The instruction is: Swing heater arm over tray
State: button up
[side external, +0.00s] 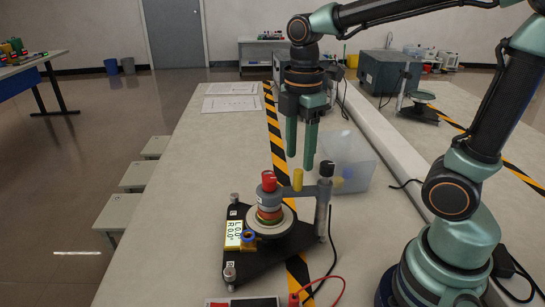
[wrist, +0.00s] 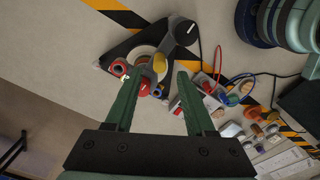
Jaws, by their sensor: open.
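A black three-cornered stand (side external: 262,258) carries a pale round tray (side external: 285,224) near its middle. A grey post with a black knob (side external: 327,168) rises at its right corner. From it a grey heater arm (side external: 311,191) with an upright yellow peg (side external: 297,179) reaches left towards a red-topped grey cylinder (side external: 269,183) above the tray. I cannot tell whether the arm and cylinder join. My gripper (side external: 300,160) is open and empty, pointing down, above the yellow peg. In the wrist view the peg (wrist: 159,63) and red top (wrist: 143,88) show around the space between the fingertips (wrist: 158,78).
A translucent bin (side external: 346,160) stands behind the stand, to the right. A yellow readout plate (side external: 233,233) is at the stand's left. Red and black leads lie in front, beside a meter (side external: 243,302). Several small parts (wrist: 235,130) lie at the wrist view's lower right. The bench is clear to the left.

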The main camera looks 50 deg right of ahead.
notch_tip(320, 180, up, 6)
jog(key=shift+r, duration=0.15)
dwell(0.4)
jog(key=f+m+t, duration=0.1)
jog(key=m+t, duration=0.1)
jog(key=m, duration=0.3)
jog(key=s+d+f+m+t, duration=0.1)
jog(key=f+m, duration=0.1)
jog(key=m, duration=0.2)
jog(key=f+m+t, duration=0.1)
jog(key=m+t, duration=0.1)
jog(key=m, duration=0.3)
jog(key=shift+s+d+f+m+t, duration=0.15)
jog(key=shift+d+m+t, duration=0.15)
dwell(0.5)
